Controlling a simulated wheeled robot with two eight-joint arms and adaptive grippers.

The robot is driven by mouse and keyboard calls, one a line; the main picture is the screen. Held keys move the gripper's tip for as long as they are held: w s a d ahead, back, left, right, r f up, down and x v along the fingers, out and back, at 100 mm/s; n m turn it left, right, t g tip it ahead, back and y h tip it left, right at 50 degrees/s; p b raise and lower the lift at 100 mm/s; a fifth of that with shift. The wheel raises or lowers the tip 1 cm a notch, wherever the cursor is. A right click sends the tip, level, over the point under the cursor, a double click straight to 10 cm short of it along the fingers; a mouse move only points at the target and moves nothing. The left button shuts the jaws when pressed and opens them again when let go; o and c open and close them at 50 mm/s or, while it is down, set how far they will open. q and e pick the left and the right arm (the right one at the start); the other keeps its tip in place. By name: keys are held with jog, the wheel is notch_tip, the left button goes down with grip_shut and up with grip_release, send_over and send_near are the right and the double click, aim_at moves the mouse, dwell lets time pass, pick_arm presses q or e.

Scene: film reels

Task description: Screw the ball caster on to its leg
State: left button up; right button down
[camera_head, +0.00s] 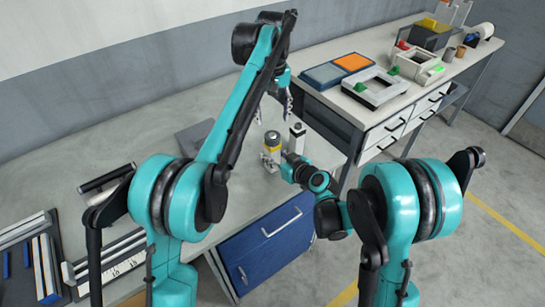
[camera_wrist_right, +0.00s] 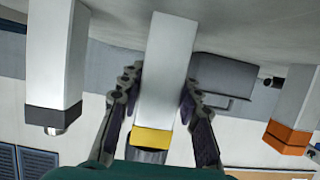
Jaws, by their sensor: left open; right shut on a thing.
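The yellow-banded white leg (camera_wrist_right: 165,75) stands between the fingers of my right gripper (camera_wrist_right: 160,90), which is shut on it. A dark part (camera_wrist_right: 147,155) shows past its yellow band; I cannot tell if this is the ball caster. In the head view, the yellow band with a grey top (camera_head: 272,142) stands on the bench beside my right wrist. A dark-banded leg (camera_wrist_right: 55,60) has a small metal tip; it stands just right of the yellow one in the head view (camera_head: 297,137). My left gripper (camera_head: 287,98) is open above and behind the legs.
An orange-banded leg (camera_wrist_right: 295,105) shows in the wrist view. A grey plate (camera_head: 194,138) lies on the bench behind my left arm. A blue drawer unit (camera_head: 265,240) is under the bench. The right-hand bench (camera_head: 400,107) holds trays and fixtures. Rails (camera_head: 100,262) lie at left.

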aim_at(272, 135)
pick_arm(q)
jog(key=n, duration=0.4)
jog(key=shift+n, duration=0.3)
jog(key=n, duration=0.4)
jog(key=shift+n, duration=0.3)
jog(key=shift+f, duration=4.05)
